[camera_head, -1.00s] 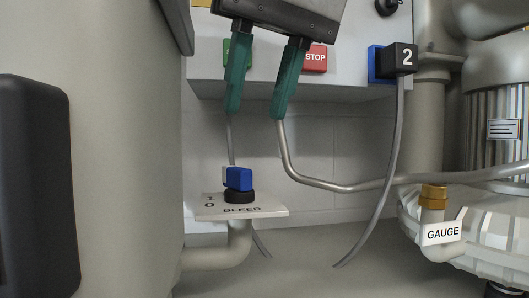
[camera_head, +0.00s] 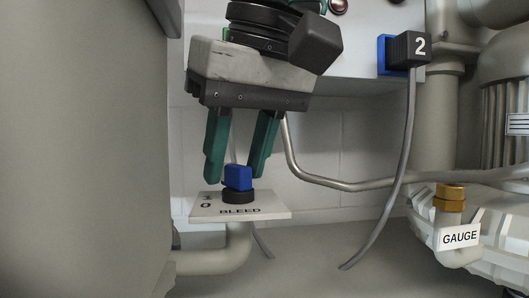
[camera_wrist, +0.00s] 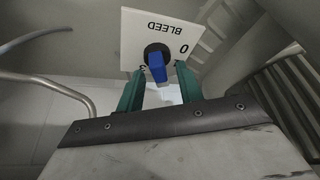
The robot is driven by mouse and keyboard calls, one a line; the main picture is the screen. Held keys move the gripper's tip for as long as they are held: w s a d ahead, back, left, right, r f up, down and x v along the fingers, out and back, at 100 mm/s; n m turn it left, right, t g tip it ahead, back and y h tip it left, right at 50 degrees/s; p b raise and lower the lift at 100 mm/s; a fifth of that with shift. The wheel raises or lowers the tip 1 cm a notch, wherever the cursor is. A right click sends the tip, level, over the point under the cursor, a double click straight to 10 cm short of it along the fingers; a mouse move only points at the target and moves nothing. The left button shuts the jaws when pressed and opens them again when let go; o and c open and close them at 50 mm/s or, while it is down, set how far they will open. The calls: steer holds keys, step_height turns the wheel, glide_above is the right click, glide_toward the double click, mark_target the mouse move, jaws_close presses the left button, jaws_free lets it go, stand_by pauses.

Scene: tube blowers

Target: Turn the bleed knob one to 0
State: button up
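The bleed knob is a blue block (camera_head: 238,177) on a black round base (camera_head: 239,197), above a white plate lettered BLEED (camera_head: 265,208) with marks 0 and, partly hidden, another at its left side. My gripper (camera_head: 232,178) points down with its two green fingers open, one on each side of the blue knob in the head view; contact is not visible. In the wrist view the blue knob (camera_wrist: 157,68) lies between the open fingers (camera_wrist: 160,78), and the plate (camera_wrist: 133,27) shows upside down with the 0 at its right.
A grey pipe (camera_head: 222,262) carries the plate. A bent metal pipe (camera_head: 335,184) runs right behind the gripper. A blue and black connector marked 2 (camera_head: 408,50), its hanging cable (camera_head: 399,165) and a gauge fitting (camera_head: 450,198) stand to the right. A large grey tank (camera_head: 80,150) fills the left.

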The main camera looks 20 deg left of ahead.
jaws_close()
steer(key=n+g, duration=0.1)
steer(key=n, duration=0.2)
steer(key=shift+w+n+y, duration=0.1)
steer(key=shift+n+y, duration=0.2)
steer(key=shift+n+g, duration=1)
steer(key=shift+n, duration=1)
jaws_free()
